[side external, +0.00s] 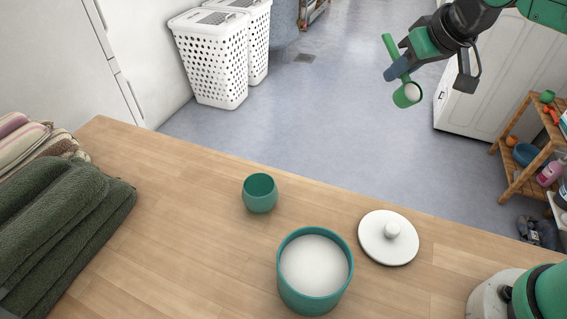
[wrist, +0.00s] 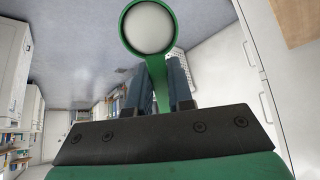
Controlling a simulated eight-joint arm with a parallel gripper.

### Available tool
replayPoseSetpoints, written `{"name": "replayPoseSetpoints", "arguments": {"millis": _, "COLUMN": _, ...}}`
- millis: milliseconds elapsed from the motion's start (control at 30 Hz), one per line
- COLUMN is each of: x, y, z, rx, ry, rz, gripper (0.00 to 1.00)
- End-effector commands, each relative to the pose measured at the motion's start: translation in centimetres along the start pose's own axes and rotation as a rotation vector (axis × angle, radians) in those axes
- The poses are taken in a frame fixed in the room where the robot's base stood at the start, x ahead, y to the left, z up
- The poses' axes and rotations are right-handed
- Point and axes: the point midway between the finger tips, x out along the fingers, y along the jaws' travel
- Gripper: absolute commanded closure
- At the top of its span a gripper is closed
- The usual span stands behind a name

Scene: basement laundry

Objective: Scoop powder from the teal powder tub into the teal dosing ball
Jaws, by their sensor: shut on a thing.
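My gripper (side external: 396,68) is shut on the handle of a green scoop (side external: 406,96) and holds it high above the far edge of the worktop. White powder shows in the scoop's cup. The wrist view shows the scoop (wrist: 128,38) filled with white powder, its handle between my fingers (wrist: 161,85). The teal powder tub (side external: 287,282) stands open on the worktop, with white powder inside. The teal dosing ball (side external: 260,199) is an open cup standing upright, behind and left of the tub. Its visible inside is teal, and its bottom is hard to make out.
A white lid with a knob (side external: 381,247) lies on the worktop (side external: 185,200) right of the tub. Folded dark green towels (side external: 70,225) lie at the left. The worktop between towels and dosing ball is clear. White baskets (side external: 215,70) stand on the floor beyond.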

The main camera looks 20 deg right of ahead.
Motion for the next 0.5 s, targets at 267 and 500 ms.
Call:
{"name": "replayPoseSetpoints", "arguments": {"millis": 267, "x": 3.2, "y": -8.1, "z": -2.7, "rx": -0.217, "ry": -0.084, "rz": -0.129, "gripper": 1.00}}
{"name": "replayPoseSetpoints", "arguments": {"millis": 500, "x": 6.7, "y": -18.1, "z": -2.3, "rx": -0.460, "ry": -0.174, "rz": -0.255, "gripper": 1.00}}
